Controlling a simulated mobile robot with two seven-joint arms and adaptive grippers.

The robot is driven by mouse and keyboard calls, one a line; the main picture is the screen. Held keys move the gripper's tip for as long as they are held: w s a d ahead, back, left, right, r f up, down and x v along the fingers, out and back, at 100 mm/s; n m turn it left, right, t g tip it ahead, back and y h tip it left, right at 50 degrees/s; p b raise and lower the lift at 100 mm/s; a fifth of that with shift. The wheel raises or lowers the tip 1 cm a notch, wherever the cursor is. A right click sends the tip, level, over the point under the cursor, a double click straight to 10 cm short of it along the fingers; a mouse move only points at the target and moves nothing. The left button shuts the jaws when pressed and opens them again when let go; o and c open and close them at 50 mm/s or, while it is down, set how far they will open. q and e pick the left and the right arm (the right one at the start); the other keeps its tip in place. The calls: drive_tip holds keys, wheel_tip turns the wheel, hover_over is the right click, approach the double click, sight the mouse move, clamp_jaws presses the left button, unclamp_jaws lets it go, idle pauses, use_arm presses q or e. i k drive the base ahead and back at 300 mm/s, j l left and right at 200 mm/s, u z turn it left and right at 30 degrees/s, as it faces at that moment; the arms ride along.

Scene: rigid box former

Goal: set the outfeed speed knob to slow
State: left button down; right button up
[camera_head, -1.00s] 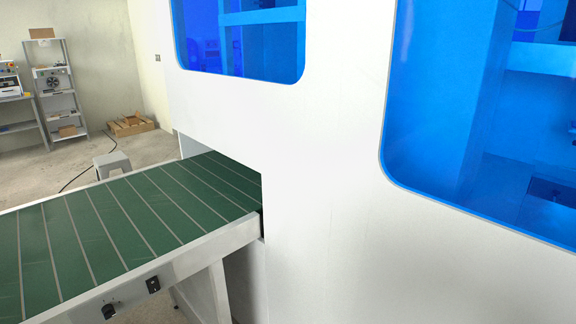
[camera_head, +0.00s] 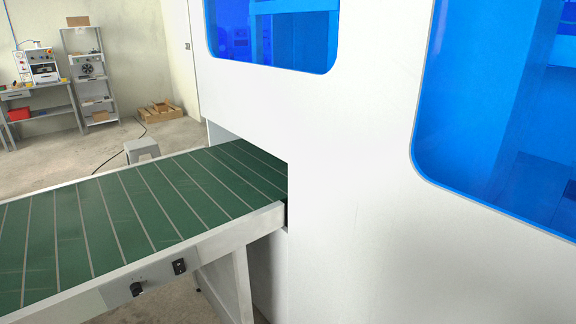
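The outfeed conveyor (camera_head: 127,208) has a green slatted belt and runs from the left into an opening in the white machine. On its near side rail is a small control plate with a black round knob (camera_head: 136,289). A black switch box (camera_head: 179,266) sits to the right of the knob. The knob's pointer and any speed marks are too small to read. Neither of my grippers is in view.
The white machine body (camera_head: 348,170) with blue windows fills the right side. A grey stool (camera_head: 141,149) stands behind the conveyor. Shelves (camera_head: 92,80) and a pallet (camera_head: 160,112) stand at the back left. Floor below the rail looks clear.

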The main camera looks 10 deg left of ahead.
sight(136, 289)
drive_tip(key=u, duration=1.3)
